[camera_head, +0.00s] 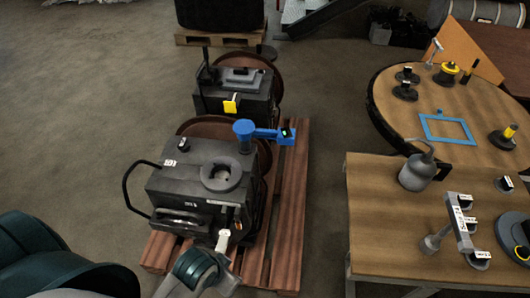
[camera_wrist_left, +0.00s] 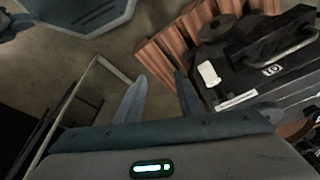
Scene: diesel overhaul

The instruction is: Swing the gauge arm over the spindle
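A blue gauge arm (camera_head: 266,133) with a round cup-like end (camera_head: 244,130) stands at the back right of the nearer dark engine block (camera_head: 200,183). Its boxy end (camera_head: 287,135) reaches out to the right, over the pallet. A grey round collar (camera_head: 222,175), which may be the spindle, sits on the block's top, in front of the blue arm and apart from it. In the left wrist view my left gripper (camera_wrist_left: 160,97) has its fingers spread, with nothing between them. The block (camera_wrist_left: 265,75) lies to the fingers' right there. My right gripper is not in view.
The blocks stand on a reddish slatted pallet (camera_head: 290,220). A second dark block with a yellow tag (camera_head: 231,104) is behind. A wooden table (camera_head: 375,225) with an oil can (camera_head: 417,172) and several parts is at right. Bare floor (camera_head: 90,90) lies left.

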